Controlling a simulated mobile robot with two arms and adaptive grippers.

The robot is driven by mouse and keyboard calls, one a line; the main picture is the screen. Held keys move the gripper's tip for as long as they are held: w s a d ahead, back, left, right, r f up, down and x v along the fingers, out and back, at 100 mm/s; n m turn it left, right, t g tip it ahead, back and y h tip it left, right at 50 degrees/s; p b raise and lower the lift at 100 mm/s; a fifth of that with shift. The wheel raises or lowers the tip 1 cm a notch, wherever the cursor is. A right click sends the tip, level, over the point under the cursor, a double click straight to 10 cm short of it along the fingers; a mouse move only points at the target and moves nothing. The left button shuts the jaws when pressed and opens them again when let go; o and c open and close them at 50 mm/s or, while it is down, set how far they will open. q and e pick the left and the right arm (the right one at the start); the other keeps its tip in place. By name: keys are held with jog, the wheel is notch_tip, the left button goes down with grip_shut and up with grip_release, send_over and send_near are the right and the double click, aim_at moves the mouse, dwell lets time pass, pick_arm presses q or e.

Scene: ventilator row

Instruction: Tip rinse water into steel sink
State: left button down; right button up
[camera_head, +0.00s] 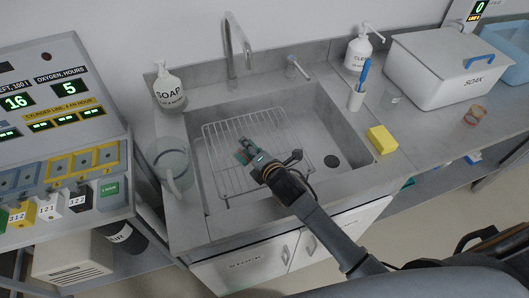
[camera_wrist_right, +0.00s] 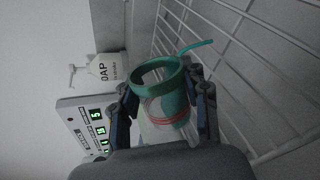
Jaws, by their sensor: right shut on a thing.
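The steel sink (camera_head: 335,190) is set in the grey counter, with a wire rack (camera_head: 222,170) inside it on the left and a dark round drain to the right. My right gripper (camera_head: 252,156) is over the rack. In the right wrist view it is shut (camera_wrist_right: 163,110) on a teal, ring-rimmed vessel (camera_wrist_right: 160,74) with a thin teal spout or handle and reddish bands lower down. In the head view the vessel (camera_head: 243,157) is mostly hidden by the gripper. I cannot tell whether water is in it. My left gripper is not in view.
A clear jug (camera_head: 172,165) stands left of the sink, below a soap bottle (camera_head: 168,90). The faucet (camera_head: 238,50) rises behind. On the right are a yellow sponge (camera_head: 382,139), a pen cup (camera_head: 356,97), an amber ring-like item (camera_head: 474,115) and a lidded soak bin (camera_head: 445,75).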

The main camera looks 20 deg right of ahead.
jog(key=shift+d+r+y, duration=0.1)
jog(key=shift+y, duration=0.2)
dwell(0.4)
jog(key=shift+w+d+r+m+g+y, duration=0.2)
jog(key=shift+w+d+m+g+y, duration=0.1)
jog(key=shift+d+m, duration=0.45)
dwell(1.0)
jog(key=shift+d+f+m+y, duration=0.1)
jog(key=shift+f+m+y, duration=0.3)
jog(key=shift+f+m, duration=0.25)
dwell(1.0)
jog(key=shift+w+r+m, duration=0.1)
jog(key=shift+m, duration=0.2)
dwell(0.5)
jog(key=shift+a+f+b, duration=0.25)
jog(key=shift+b, duration=0.15)
jog(key=shift+a+r+n+h+p, duration=0.1)
jog(key=shift+r+n+h+p, duration=0.25)
jog(key=shift+r+n, duration=0.55)
jog(key=shift+s+a+f+n, duration=0.2)
jog(key=shift+s+a+n, duration=0.05)
jog(key=shift+n, duration=0.05)
jog(key=shift+a+h, duration=0.1)
jog(key=shift+h, duration=0.25)
